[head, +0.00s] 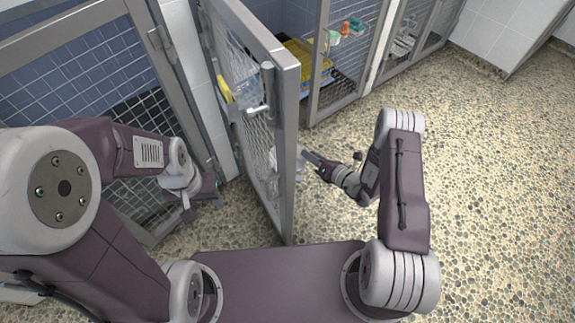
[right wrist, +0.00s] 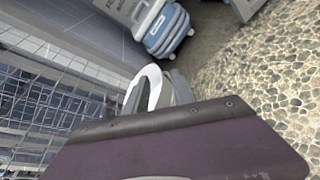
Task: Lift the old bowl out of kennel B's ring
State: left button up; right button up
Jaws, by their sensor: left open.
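A mesh kennel door (head: 285,150) stands swung out in the middle of the head view. A small pale object (head: 299,166) shows at its right edge, partly behind the frame; I cannot tell if it is the bowl or its ring. My right gripper (head: 307,156) is right of the door, its fingertips close to that object; whether it is open or shut is unclear. A white curved rim on a grey body (right wrist: 150,88) shows in the right wrist view, partly hidden by a purple panel. My left gripper (head: 203,192) is open and empty, left of the door.
A closed mesh front (head: 100,70) stands at the left. Behind the door is a kennel with a yellow cloth (head: 302,55); small bottles (head: 350,26) are at the mesh to its right. The pebbled floor (head: 490,190) at the right is clear.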

jog(key=x, duration=0.2)
jog(key=shift+w+a+f, duration=0.15)
jog(key=shift+w, duration=0.1)
grip_shut()
jog(key=shift+s, duration=0.1)
dwell(1.1)
